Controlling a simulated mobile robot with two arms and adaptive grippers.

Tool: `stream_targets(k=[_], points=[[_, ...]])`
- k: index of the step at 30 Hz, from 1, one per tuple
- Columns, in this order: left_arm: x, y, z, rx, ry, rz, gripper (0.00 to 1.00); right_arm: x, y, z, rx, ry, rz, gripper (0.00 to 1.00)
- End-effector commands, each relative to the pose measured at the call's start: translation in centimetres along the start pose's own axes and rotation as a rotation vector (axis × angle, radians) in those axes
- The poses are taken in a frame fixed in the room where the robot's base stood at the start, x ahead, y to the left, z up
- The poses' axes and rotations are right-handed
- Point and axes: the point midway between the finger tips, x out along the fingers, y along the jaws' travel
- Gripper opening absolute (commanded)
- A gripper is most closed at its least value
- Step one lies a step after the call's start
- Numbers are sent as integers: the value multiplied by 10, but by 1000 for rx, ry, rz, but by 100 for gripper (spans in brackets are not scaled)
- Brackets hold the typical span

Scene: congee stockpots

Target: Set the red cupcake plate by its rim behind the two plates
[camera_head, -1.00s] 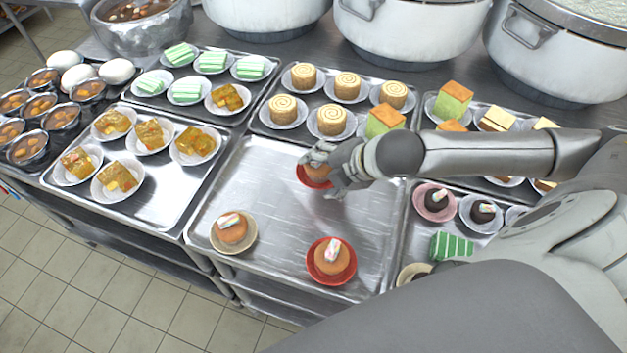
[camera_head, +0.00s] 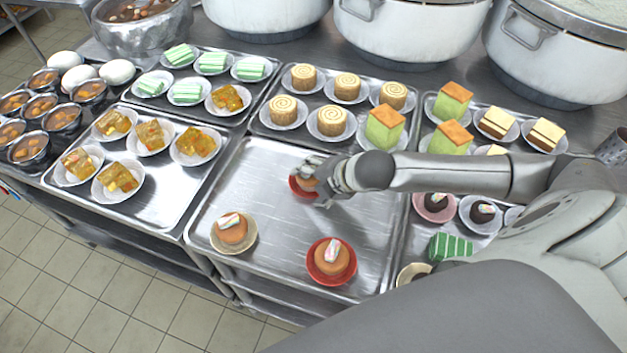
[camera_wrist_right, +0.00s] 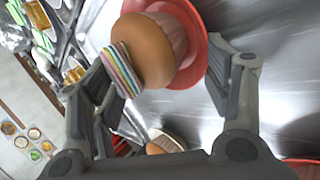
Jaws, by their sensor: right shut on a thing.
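The red cupcake plate (camera_head: 296,192) is at the upper middle of the bare front tray (camera_head: 220,190), partly hidden by my right gripper (camera_head: 318,180). The gripper is shut on this plate at its right side. In the right wrist view the plate (camera_wrist_right: 205,48) shows with its cupcake (camera_wrist_right: 145,48) between my fingers (camera_wrist_right: 170,80). I cannot tell whether the plate touches the tray. Two plates stand nearer the tray's front edge: a beige plate (camera_head: 248,243) and another red plate (camera_head: 318,273), each with a cupcake. The held plate is behind them. My left gripper is not in view.
Yellow cakes (camera_head: 193,141) stand on the tray to the left. Dark cupcakes (camera_head: 436,203) and a green striped cake (camera_head: 450,246) lie right. Large pots (camera_head: 410,30) line the back. The tray's middle is clear.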

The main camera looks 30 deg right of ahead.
Motion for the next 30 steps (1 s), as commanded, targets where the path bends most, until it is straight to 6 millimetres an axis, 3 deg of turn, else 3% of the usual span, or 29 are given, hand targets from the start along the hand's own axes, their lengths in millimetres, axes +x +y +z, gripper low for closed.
stream_targets(k=[1, 6, 19, 30], points=[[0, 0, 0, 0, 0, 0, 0, 1, -1, 0, 1, 0, -1, 74], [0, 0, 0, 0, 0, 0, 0, 1, -1, 0, 1, 0, -1, 93], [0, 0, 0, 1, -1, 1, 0, -4, 1, 0, 0, -1, -1, 93], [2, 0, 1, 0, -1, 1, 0, -62, -1, 1, -4, -2, -3, 93]])
